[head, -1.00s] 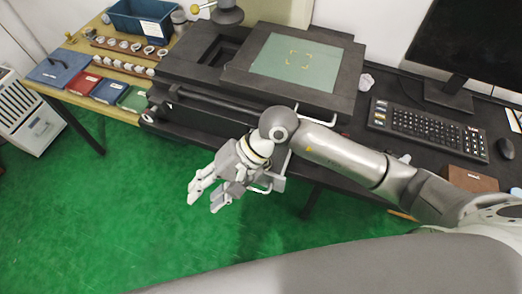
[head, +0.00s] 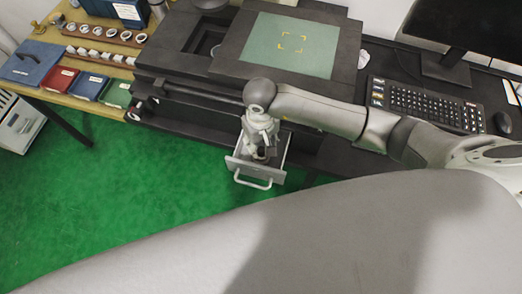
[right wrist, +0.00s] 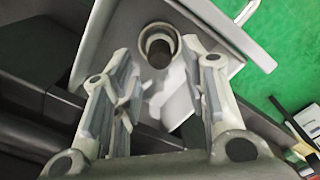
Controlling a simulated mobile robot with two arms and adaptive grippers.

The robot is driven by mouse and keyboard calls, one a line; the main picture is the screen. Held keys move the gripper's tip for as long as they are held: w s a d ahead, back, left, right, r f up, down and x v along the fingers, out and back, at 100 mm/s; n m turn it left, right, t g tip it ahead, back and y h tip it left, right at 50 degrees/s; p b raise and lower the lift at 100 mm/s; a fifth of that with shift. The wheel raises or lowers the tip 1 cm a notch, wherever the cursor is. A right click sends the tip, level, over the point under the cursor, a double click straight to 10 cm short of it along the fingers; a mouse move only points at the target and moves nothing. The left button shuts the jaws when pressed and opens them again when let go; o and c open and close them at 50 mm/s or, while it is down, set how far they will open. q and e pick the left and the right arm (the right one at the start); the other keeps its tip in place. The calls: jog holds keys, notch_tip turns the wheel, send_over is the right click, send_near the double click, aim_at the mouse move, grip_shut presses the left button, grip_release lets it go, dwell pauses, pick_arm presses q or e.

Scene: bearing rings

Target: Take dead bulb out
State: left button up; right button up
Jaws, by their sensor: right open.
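A grey drawer (head: 238,164) stands open below the black machine. A round socket-like piece (right wrist: 146,37) with a pale ring and a dark middle lies just beyond the fingertips, inside the drawer (right wrist: 220,35). The dark middle (right wrist: 159,53) may be the bulb; I cannot tell for sure. My left gripper is not in view.
The black machine (head: 225,62) with a green screen plate (head: 290,45) stands above the drawer. A keyboard (head: 420,103) and monitor are at the right. Ring racks (head: 100,57), coloured boxes (head: 90,87) and a blue bin are at the left. Green floor lies in front.

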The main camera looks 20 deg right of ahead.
aim_at(261, 149)
jog(key=f+p, duration=0.1)
jog(key=f, duration=0.3)
jog(key=shift+s+p, duration=0.2)
jog(key=shift+p, duration=0.15)
jog(key=shift+w+f, duration=0.1)
jog(key=shift+f, duration=0.3)
jog(key=c, duration=0.4)
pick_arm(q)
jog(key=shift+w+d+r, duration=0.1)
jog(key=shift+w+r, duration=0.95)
pick_arm(e)
jog(key=c, duration=0.4)
